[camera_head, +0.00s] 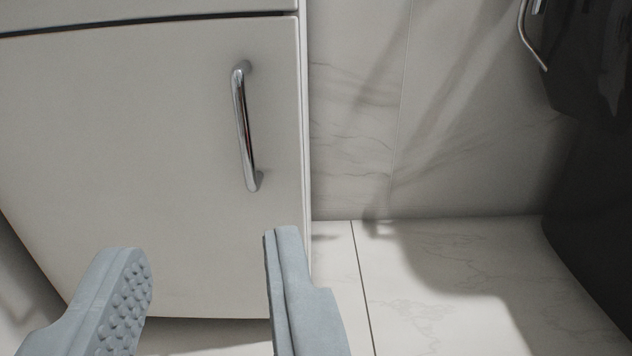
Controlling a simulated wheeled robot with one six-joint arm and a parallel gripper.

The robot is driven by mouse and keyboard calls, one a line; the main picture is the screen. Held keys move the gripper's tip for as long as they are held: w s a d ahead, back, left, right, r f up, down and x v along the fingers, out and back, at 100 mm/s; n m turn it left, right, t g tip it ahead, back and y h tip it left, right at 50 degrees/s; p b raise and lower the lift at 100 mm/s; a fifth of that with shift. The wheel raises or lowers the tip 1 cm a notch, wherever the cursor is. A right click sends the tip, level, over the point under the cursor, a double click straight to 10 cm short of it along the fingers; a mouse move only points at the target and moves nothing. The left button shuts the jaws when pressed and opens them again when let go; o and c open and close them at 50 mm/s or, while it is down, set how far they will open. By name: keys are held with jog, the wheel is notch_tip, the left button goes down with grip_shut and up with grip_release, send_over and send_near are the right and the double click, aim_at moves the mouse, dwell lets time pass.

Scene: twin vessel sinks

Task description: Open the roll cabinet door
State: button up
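The cabinet door (150,150) is a flat, pale panel that fills the left half of the view, and it looks shut. A chrome bar handle (245,130) stands upright near its right edge, tilted slightly in the picture. My gripper (203,255) is open, its two grey fingers wide apart at the bottom of the view. The fingertips appear below the handle, with the right finger below and slightly right of it. Nothing is between the fingers but the view of the door's lower part. The distance from the fingers to the door is hard to tell.
Above the door, a dark gap separates it from another pale front (110,12). A marbled wall (400,130) and a tiled floor (450,280) lie to the right. A dark object (590,190) stands at the right edge, with a thin metal bar (530,40) near it.

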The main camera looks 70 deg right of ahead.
jog(key=f, duration=0.1)
send_near(243, 123)
jog(key=x, duration=0.8)
jog(key=shift+d, duration=0.1)
grip_shut()
